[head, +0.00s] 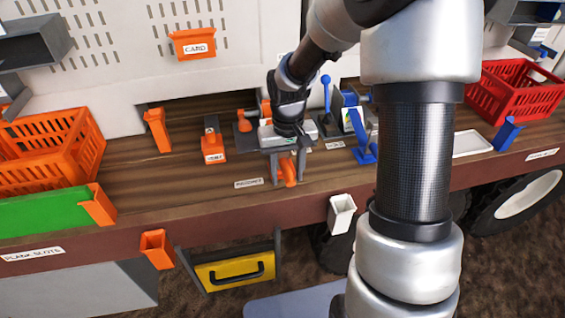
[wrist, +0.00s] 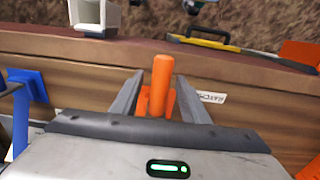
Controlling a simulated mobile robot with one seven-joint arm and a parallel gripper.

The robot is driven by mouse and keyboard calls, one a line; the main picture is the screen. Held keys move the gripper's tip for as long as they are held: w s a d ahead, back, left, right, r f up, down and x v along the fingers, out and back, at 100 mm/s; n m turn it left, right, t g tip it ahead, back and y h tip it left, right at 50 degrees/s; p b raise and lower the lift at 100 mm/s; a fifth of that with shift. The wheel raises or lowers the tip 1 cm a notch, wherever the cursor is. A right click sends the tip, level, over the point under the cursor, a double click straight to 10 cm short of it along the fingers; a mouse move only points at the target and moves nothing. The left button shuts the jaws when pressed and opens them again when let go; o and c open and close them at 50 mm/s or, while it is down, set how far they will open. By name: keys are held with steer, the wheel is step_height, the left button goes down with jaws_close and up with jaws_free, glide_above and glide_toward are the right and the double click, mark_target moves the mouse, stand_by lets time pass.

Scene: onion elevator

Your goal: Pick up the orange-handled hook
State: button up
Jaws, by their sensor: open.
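An orange upright handle (head: 289,172) stands on the wooden bench near its front edge. I take it to be the hook's handle; no hook shape is visible. My gripper (head: 287,178) points down over it with its two grey fingers open, one on each side. In the wrist view the orange handle (wrist: 162,84) stands between the open fingers of my gripper (wrist: 158,95). A gap shows on both sides near the tips, and I cannot tell whether any contact exists lower down. The handle's lower part is partly hidden by the fingers and gripper body.
An orange labelled block (head: 213,148) stands left of my gripper, and blue-handled tools (head: 362,150) stand to its right. An orange crate (head: 50,150) is at the left and a red crate (head: 515,90) at the right. A white holder (head: 341,214) hangs on the front edge.

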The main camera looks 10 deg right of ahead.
steer(key=shift+f, duration=0.25)
stand_by(0.3)
jaws_close()
